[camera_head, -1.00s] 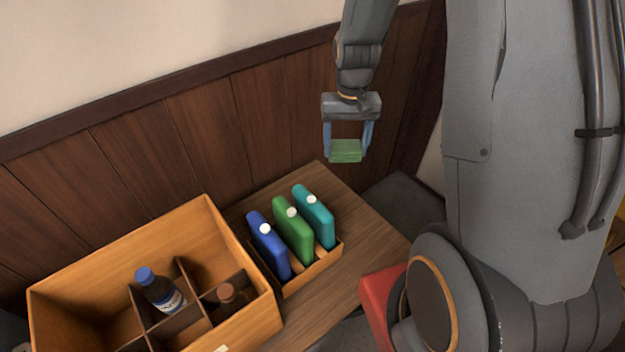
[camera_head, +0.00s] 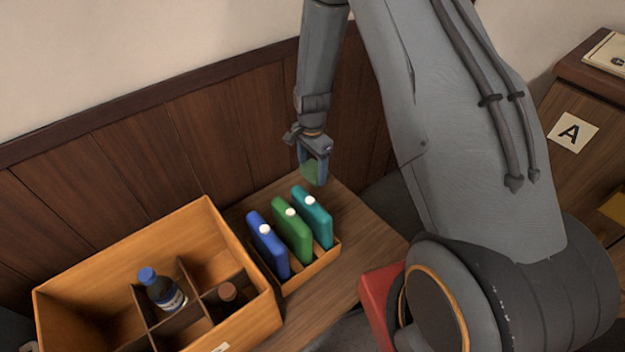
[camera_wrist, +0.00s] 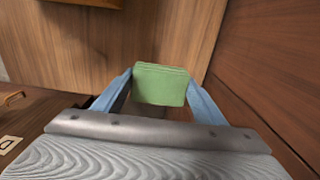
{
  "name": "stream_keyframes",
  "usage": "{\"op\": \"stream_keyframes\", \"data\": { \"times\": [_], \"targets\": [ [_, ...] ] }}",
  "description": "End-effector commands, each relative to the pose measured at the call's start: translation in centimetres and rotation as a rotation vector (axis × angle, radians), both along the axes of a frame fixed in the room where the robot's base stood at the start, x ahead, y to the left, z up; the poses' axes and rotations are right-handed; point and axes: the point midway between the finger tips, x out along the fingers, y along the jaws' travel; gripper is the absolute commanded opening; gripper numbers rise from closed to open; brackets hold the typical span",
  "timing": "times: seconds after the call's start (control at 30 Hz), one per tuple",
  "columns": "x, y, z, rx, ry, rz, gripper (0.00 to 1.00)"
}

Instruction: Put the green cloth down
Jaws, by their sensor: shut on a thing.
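The green cloth (camera_wrist: 160,85) is a folded pad held between the two blue fingers of my gripper (camera_wrist: 162,95) in the wrist view. In the head view my gripper (camera_head: 314,170) is turned side-on, and the cloth (camera_head: 309,169) shows only partly behind a finger. My gripper is shut on the cloth. It appears to hang above the far end of the wooden table (camera_head: 345,290), behind the teal bottle. I cannot tell exactly how high it is.
A small wooden rack (camera_head: 318,270) holds blue (camera_head: 268,245), green (camera_head: 291,232) and teal (camera_head: 313,220) flat bottles. A panelled wall (camera_head: 150,150) stands behind.

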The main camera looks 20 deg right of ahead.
Motion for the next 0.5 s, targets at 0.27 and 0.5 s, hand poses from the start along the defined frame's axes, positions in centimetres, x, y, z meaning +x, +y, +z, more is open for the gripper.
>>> {"op": "stream_keyframes", "data": {
  "times": [0.27, 0.5],
  "targets": [
    [0.0, 0.0, -2.3, 0.0, 0.001, 0.001, 0.29],
    [0.0, 0.0, -4.7, -0.001, -0.001, 0.001, 0.29]
  ]
}}
